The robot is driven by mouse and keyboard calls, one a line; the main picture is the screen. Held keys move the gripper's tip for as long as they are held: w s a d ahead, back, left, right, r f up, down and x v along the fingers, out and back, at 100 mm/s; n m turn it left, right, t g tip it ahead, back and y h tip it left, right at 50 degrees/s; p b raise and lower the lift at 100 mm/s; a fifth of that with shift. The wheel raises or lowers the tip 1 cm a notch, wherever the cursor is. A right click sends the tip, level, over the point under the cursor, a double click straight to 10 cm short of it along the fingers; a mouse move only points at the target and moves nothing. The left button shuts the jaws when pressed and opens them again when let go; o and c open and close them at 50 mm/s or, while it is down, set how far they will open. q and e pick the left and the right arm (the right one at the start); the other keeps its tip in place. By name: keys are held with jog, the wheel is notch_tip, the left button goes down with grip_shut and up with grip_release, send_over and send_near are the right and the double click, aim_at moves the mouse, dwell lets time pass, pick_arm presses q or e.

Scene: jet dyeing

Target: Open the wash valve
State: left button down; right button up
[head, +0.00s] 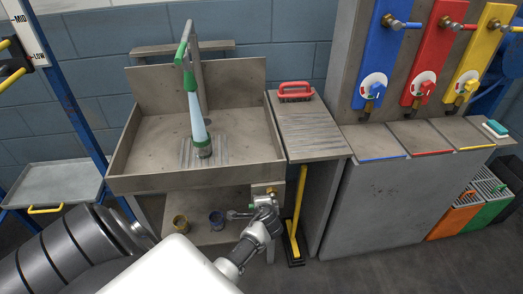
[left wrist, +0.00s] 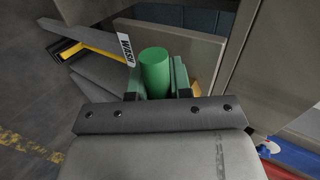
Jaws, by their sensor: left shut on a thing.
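In the left wrist view, a green cylindrical handle (left wrist: 155,72) stands between the fingers of my left gripper (left wrist: 158,82), which is shut on it. A white label reading WASH (left wrist: 126,48) is just behind it, on the end of a grey bar. In the head view, my left gripper (head: 265,208) is at a small metal plate (head: 258,189) under the sink's right front corner. The gripper hides most of the valve there, so its turn position is unclear. My right gripper is not in view.
Above is a grey sink (head: 145,174) with a green spout (head: 183,47) and a pale blue column below it. A yellow-handled tool (head: 299,205) stands just right of the gripper.

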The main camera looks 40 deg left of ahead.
pick_arm(q)
jog(key=shift+r, duration=0.1)
dwell(0.4)
jog(key=c, duration=1)
grip_release()
jog(key=shift+c, duration=0.2)
jog(key=p+v, duration=0.1)
jog(key=v, duration=0.9)
jog(key=shift+d+r, duration=0.15)
jog(key=shift+d, duration=0.15)
jog(key=shift+s, duration=0.1)
